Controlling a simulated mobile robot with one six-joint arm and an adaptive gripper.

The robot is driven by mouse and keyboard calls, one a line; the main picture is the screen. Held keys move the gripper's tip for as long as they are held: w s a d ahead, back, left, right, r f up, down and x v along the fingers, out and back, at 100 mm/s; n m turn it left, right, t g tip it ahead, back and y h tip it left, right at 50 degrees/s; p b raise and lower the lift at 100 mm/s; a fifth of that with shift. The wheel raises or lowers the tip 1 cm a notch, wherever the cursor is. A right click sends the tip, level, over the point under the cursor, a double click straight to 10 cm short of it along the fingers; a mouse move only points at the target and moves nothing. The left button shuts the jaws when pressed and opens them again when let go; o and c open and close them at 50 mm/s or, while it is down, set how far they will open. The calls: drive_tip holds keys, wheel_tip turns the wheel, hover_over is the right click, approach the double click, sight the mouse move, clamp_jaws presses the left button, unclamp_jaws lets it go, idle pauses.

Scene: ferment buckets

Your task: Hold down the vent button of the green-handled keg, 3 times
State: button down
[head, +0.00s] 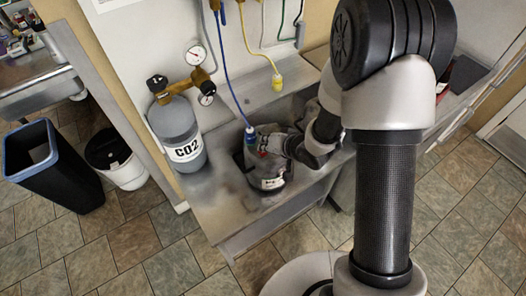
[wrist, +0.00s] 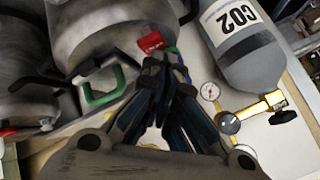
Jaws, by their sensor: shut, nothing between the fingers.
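A steel keg (wrist: 105,25) with a green handle (wrist: 104,92) fills the upper middle of the wrist view. A red part (wrist: 151,42) shows on its top, just beyond my fingertips. My gripper (wrist: 166,58) is shut and empty, its tips close to this red part. I cannot tell whether they touch it. The vent button itself is not clearly visible behind the fingers. In the head view a keg (head: 272,184) stands on the steel bench under the blue hose, its top partly hidden by my arm and gripper.
A grey CO2 cylinder (head: 178,132) with a brass regulator (head: 194,82) stands left of the keg; it also shows in the wrist view (wrist: 243,50). Another keg (wrist: 25,95) is at the wrist view's left. A blue hose (head: 229,75) and yellow connector (head: 277,82) hang above the bench.

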drive_tip(key=shift+f+b, duration=0.45)
drive_tip(key=shift+f, duration=0.2)
idle(0.5)
drive_tip(key=shift+r, duration=0.1)
drive_tip(key=shift+r+p, duration=0.95)
drive_tip(key=shift+p, duration=0.1)
wheel_tip(320, 180, up, 5)
drive_tip(key=p, duration=0.5)
